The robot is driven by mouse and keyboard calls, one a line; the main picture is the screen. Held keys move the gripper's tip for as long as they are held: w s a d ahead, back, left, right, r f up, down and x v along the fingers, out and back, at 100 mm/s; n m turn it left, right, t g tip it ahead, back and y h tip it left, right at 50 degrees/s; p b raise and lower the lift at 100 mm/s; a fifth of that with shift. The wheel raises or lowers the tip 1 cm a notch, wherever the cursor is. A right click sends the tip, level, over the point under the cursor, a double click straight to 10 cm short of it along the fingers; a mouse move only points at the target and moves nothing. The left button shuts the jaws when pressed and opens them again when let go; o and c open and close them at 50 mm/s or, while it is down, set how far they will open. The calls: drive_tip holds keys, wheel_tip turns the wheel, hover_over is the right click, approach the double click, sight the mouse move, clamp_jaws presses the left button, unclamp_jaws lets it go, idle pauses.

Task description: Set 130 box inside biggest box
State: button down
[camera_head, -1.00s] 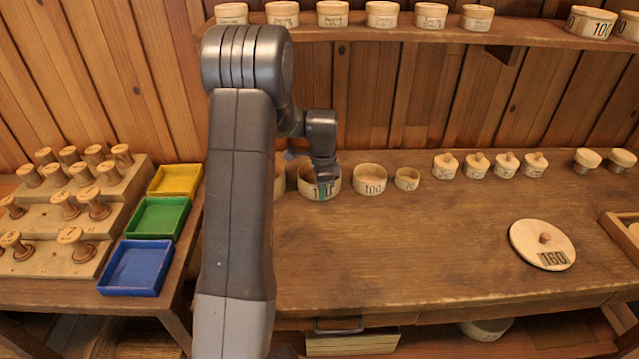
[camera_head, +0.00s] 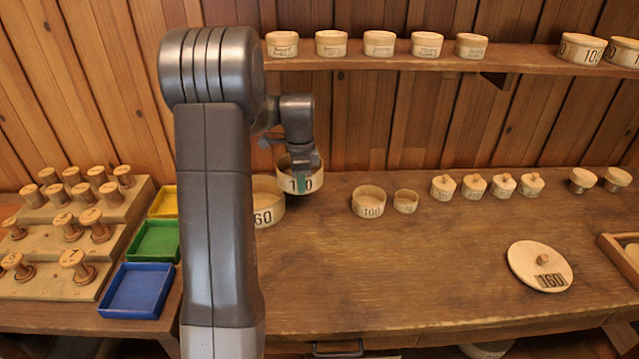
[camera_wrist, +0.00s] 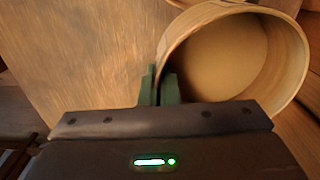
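My gripper (camera_head: 302,182) is shut on the near wall of the 130 box (camera_head: 313,180), an open round wooden box whose label is partly covered by the fingers. It is held above the table, just right of and above the 160 box. In the wrist view the green fingers (camera_wrist: 160,88) pinch the rim of the held box (camera_wrist: 235,55), and its inside looks empty. The 160 box (camera_head: 270,214), the largest open box on the table, stands partly behind my arm; its inside is mostly hidden.
The open 100 box (camera_head: 368,203) and a smaller open box (camera_head: 405,202) stand to the right. The 160 lid (camera_head: 540,267) lies at the front right. Several small knobbed lids line the back. A shelf (camera_head: 400,60) with boxes hangs above. The table's middle is clear.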

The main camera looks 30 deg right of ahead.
drive_tip(key=w+a+f+p, duration=0.2)
drive_tip(key=w+a+p, duration=0.2)
drive_tip(key=a, duration=0.8)
drive_tip(key=shift+w+m, duration=0.4)
drive_tip(key=shift+w, duration=0.4)
idle(0.3)
drive_tip(key=shift+f+b, duration=0.3)
drive_tip(key=shift+f, duration=0.05)
drive_tip(key=shift+f+b, duration=0.45)
idle(0.8)
drive_tip(key=c, duration=1.2)
unclamp_jaws()
